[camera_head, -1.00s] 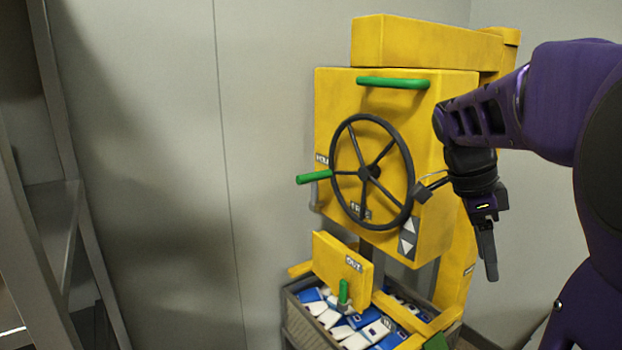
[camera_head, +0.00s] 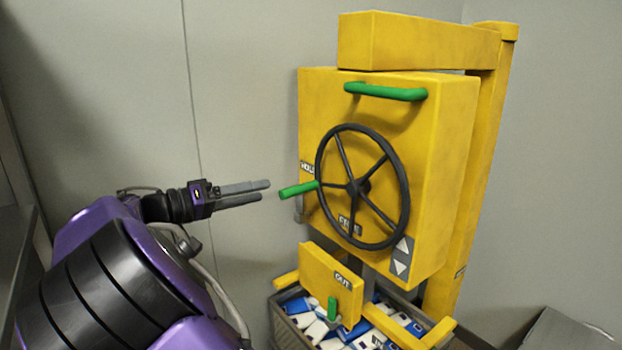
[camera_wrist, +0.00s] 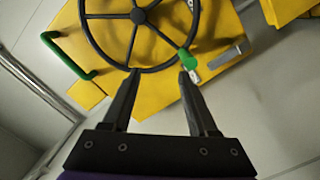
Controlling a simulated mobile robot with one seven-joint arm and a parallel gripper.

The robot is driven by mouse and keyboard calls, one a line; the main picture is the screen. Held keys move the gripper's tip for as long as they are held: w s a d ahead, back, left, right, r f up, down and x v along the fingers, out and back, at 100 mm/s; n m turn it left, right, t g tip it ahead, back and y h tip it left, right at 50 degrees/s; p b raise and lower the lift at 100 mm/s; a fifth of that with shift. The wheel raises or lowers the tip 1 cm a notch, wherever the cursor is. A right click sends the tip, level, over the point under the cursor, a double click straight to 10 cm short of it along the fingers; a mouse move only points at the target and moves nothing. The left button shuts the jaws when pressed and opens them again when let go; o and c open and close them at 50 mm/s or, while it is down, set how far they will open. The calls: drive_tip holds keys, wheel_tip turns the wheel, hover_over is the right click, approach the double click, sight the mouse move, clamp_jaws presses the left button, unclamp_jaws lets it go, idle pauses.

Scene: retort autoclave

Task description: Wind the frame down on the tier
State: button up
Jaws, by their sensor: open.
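The black handwheel (camera_head: 361,187) with several spokes stands on the front of the yellow frame housing (camera_head: 440,170). A green crank handle (camera_head: 298,190) sticks out from the wheel's left side. My gripper (camera_head: 266,191) is open and empty, just left of that handle and pointing toward it, apart from it. In the wrist view the green handle (camera_wrist: 188,60) lies beyond the fingertips, near the right finger (camera_wrist: 186,80), with the wheel (camera_wrist: 140,68) behind. Below, the tier is a grey crate (camera_head: 285,320) packed with blue and white packs (camera_head: 380,337).
A green bar handle (camera_head: 386,92) is on the housing's upper front. A yellow plate marked OUT (camera_head: 331,282) with a green knob (camera_head: 332,308) sits low over the crate. A grey shelf (camera_head: 15,255) stands at left; a grey box (camera_head: 570,333) is at lower right.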

sight(303, 188)
drive_tip(key=w+a+f+n+t, duration=0.1)
drive_tip(key=w+a+f+n, duration=0.1)
drive_tip(key=a+f+n, duration=0.15)
drive_tip(key=shift+m, duration=0.45)
drive_tip(key=x, duration=1.1)
drive_tip(key=p+x, duration=0.1)
drive_tip(key=x, duration=0.4)
drive_tip(key=shift+w+d+f, duration=0.25)
drive_tip(key=shift+w+d, duration=0.05)
clamp_jaws()
